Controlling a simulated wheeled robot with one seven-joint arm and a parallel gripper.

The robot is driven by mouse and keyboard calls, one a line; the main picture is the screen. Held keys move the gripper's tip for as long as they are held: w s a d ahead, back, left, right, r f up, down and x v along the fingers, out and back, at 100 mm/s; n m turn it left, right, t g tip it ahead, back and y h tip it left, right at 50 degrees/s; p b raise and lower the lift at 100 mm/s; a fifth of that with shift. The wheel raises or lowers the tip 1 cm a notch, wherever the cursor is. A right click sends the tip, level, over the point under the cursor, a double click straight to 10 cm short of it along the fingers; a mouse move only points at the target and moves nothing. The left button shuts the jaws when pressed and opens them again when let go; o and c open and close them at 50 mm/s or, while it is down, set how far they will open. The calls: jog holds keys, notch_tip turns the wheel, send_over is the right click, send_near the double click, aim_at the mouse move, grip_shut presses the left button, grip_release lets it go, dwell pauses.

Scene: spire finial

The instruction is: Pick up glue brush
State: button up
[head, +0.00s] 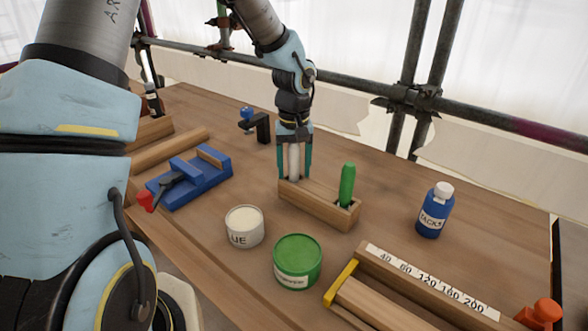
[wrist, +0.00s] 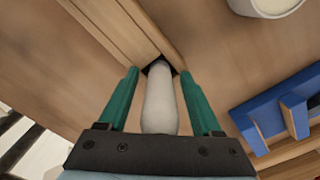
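A pale, white-handled brush (head: 294,160), which I take as the glue brush, stands upright in the left end of a wooden holder (head: 318,206). Its head is hidden inside the holder. My gripper (head: 294,175) points down over it, with one teal finger on each side of the handle. In the wrist view the pale handle (wrist: 160,105) lies between the fingers of my gripper (wrist: 159,73), with a gap on both sides. The gripper is open around the handle and the fingertips are close to the holder's top.
A green-handled brush (head: 347,184) stands in the holder's right end. A white glue pot (head: 244,227) and a green can (head: 298,262) stand in front.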

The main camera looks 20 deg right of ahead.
grip_shut()
dwell(0.3)
notch_tip(320, 180, up, 10)
jog(key=shift+r+b, duration=0.1)
jog(key=shift+b, duration=0.8)
